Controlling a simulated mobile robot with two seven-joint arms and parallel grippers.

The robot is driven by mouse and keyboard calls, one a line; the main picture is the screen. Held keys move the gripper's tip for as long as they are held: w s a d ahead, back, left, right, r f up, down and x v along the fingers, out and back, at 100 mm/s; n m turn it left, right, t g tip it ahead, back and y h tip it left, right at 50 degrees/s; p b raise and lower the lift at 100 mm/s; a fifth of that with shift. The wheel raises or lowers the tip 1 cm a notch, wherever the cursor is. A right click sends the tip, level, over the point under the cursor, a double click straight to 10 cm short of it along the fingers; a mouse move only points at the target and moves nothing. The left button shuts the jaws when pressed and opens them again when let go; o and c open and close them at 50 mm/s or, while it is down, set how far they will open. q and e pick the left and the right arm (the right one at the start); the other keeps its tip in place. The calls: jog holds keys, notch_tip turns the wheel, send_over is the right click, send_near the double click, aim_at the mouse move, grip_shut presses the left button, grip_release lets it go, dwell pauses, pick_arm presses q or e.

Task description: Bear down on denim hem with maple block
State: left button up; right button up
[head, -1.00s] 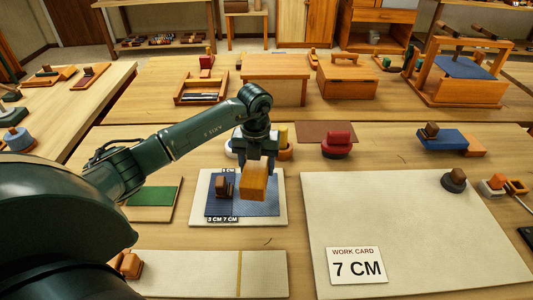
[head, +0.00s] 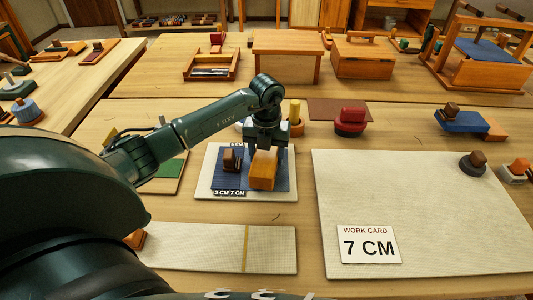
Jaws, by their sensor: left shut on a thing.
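The maple block (head: 264,168) is a golden wooden block held upright in my left gripper (head: 267,148). The gripper is shut on its top. The block stands over the right part of the blue denim (head: 280,176), which lies on a pale board (head: 206,188). Its lower end appears to meet the cloth, but I cannot tell how firmly. A small dark brown block (head: 232,158) stands on the denim just left of it. Labels show along the denim's front edge, partly reading 7 CM. The hem's fold is hard to make out. My right gripper is not in view.
A large cream mat (head: 420,190) with a work card (head: 369,246) reading 7 CM lies to the right. A pale strip board (head: 200,245) lies in front. A red stamp-like object (head: 350,121) and a yellow-topped piece (head: 295,115) stand behind.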

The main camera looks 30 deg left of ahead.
pick_arm(q)
jog(key=shift+f+b, duration=0.5)
jog(key=shift+f, duration=0.15)
dwell(0.7)
jog(key=shift+s+f, duration=0.15)
jog(key=shift+f, duration=0.1)
dwell(1.3)
jog(key=shift+r, duration=0.1)
notch_tip(320, 180, up, 7)
jog(key=p, duration=0.5)
jog(key=shift+r+p, duration=0.15)
jog(key=shift+p, duration=0.15)
dwell(0.5)
